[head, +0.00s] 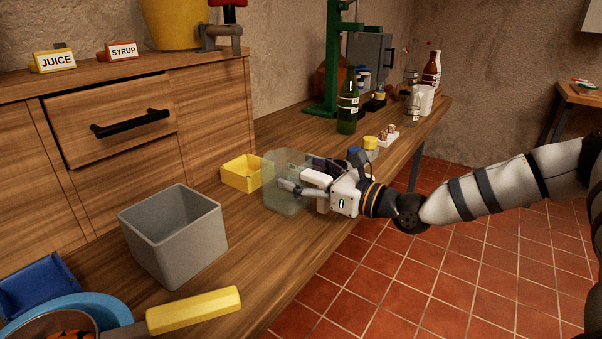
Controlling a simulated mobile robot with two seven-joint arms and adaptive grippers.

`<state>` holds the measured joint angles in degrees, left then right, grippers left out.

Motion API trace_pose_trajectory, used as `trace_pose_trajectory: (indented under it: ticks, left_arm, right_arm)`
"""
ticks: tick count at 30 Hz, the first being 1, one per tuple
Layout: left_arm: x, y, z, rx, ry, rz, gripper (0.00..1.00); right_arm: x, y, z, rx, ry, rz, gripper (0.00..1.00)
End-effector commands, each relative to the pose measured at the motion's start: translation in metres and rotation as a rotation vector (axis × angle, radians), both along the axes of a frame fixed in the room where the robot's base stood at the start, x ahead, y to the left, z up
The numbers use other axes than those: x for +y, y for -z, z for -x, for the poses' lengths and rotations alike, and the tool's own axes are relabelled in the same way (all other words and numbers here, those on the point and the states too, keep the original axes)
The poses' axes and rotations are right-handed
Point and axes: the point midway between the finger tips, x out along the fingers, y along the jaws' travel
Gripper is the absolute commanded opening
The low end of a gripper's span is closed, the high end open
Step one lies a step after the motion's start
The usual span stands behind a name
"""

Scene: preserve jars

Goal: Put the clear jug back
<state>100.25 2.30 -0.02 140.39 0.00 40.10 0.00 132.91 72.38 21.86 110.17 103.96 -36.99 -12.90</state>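The clear jug (274,203), a see-through grey vessel, is upright at the middle of the wooden worktop, near its front edge. My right gripper (297,180) reaches it from the right, with its fingers at the jug's right side and overlapping its body. I cannot tell whether the fingers press on the jug or only stand around it. The jug's right side is partly hidden by the gripper. Whether its base touches the worktop is unclear. My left gripper is not in view.
A yellow bin (240,174) stands close left of the jug, and a grey open box (164,254) nearer. Behind my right gripper are small jars (370,143), a green bottle (347,113) and a green press stand (331,50). The worktop (262,262) right of the grey box is clear.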

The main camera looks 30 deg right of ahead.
Motion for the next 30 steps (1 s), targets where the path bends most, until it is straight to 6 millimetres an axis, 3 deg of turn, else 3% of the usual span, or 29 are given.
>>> trace_pose_trajectory:
  ticks: [1, 3, 14, 30]
  left_arm:
    - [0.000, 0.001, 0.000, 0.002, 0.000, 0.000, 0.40]
    - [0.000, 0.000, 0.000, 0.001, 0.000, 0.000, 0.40]
    - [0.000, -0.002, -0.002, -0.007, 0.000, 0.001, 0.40]
    - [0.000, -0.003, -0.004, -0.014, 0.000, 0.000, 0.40]
  right_arm:
    - [0.000, 0.002, 0.000, 0.003, 0.000, 0.000, 0.80]
    - [0.000, 0.001, 0.000, 0.002, 0.000, 0.001, 0.91]
    - [0.000, -0.005, 0.000, -0.004, 0.000, 0.001, 0.91]
    - [-0.032, 0.001, 0.074, 0.007, 0.004, -0.005, 0.91]
